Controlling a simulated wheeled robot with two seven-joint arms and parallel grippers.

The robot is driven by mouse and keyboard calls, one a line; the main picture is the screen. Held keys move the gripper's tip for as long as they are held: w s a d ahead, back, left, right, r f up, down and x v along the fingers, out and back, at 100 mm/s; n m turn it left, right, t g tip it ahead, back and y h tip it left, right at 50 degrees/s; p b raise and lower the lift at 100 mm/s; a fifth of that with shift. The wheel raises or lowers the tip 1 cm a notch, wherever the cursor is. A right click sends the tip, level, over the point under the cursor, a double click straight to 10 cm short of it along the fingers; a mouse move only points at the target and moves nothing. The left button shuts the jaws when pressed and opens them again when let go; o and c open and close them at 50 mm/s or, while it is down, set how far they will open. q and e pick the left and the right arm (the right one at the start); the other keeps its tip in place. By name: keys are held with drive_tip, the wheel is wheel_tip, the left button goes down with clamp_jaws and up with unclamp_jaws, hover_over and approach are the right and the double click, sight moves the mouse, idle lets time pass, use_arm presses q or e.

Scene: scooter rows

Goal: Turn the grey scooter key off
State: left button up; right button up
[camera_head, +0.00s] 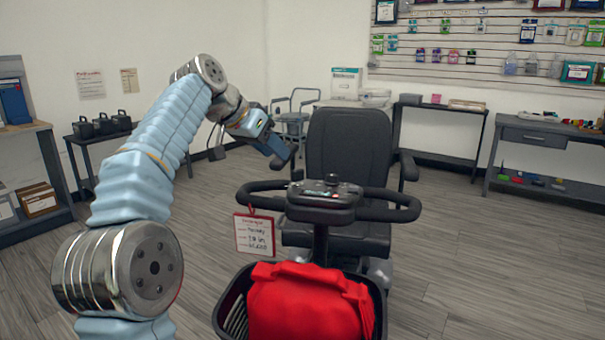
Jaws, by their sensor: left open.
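The scooter (350,150) stands in front of me, with a dark grey seat and black loop handlebars. Its control console (322,203) sits atop the tiller, with a dark knob, small coloured marks and a small red spot on its top. I cannot make out the key or its position for certain. My right gripper is not in view.
A red bag (310,305) fills the black front basket (229,310). A red-edged tag (255,236) hangs from the left handlebar. A walker (291,120) and shelves stand behind. Grey floor is clear to the right.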

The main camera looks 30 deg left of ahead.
sight(295, 170)
use_arm(q)
drive_tip(key=b+x, duration=0.1)
drive_tip(key=x, duration=0.9)
clamp_jaws()
